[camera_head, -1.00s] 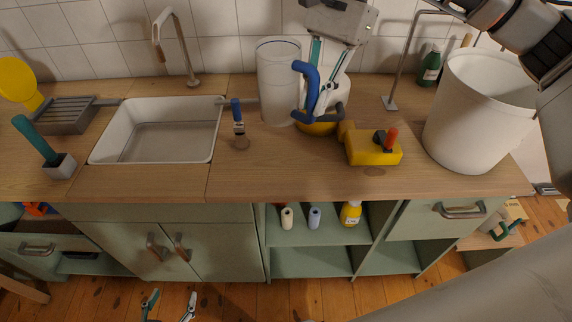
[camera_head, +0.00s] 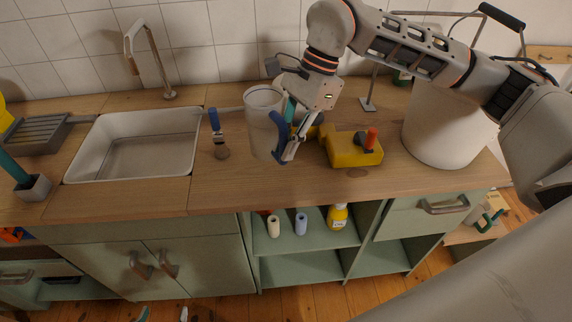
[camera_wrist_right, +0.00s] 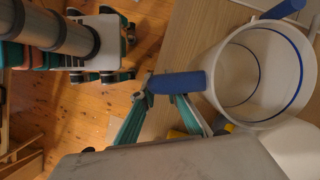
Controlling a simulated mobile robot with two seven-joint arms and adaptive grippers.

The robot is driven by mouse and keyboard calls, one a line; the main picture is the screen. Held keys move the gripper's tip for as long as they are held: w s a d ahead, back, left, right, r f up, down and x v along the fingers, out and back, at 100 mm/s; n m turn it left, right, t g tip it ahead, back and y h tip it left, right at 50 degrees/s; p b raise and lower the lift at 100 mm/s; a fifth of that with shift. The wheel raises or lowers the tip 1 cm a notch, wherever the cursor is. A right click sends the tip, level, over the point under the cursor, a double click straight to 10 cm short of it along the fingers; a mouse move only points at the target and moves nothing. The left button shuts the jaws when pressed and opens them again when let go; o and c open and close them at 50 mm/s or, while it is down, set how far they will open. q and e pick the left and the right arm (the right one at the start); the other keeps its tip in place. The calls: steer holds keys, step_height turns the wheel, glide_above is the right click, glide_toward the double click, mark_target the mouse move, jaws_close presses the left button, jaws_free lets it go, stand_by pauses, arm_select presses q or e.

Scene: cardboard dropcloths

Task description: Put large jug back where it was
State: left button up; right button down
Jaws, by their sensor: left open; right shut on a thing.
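The large jug (camera_head: 262,117) is a tall translucent cylinder with a blue handle (camera_head: 279,138). It is in front of the wall, right of the sink, over the counter; I cannot tell whether its base touches the wood. My right gripper (camera_head: 287,143) is shut on the handle, on the jug's right side. The right wrist view shows the jug's open mouth (camera_wrist_right: 262,72) with a blue line inside and the handle between my fingers. My left gripper (camera_head: 163,315) is low at the bottom edge, its teal tips apart, empty and far from the jug.
A yellow tool (camera_head: 352,149) with a red knob lies right of the jug. A large white bucket (camera_head: 440,130) stands further right. The counter's front strip (camera_head: 240,190) is clear.

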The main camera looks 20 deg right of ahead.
step_height(320, 180, down, 3)
steer(key=shift+f, duration=2)
steer(key=c, duration=2)
jaws_free()
steer(key=shift+f, duration=0.1)
steer(key=v, duration=1.2)
steer(key=shift+b, duration=0.3)
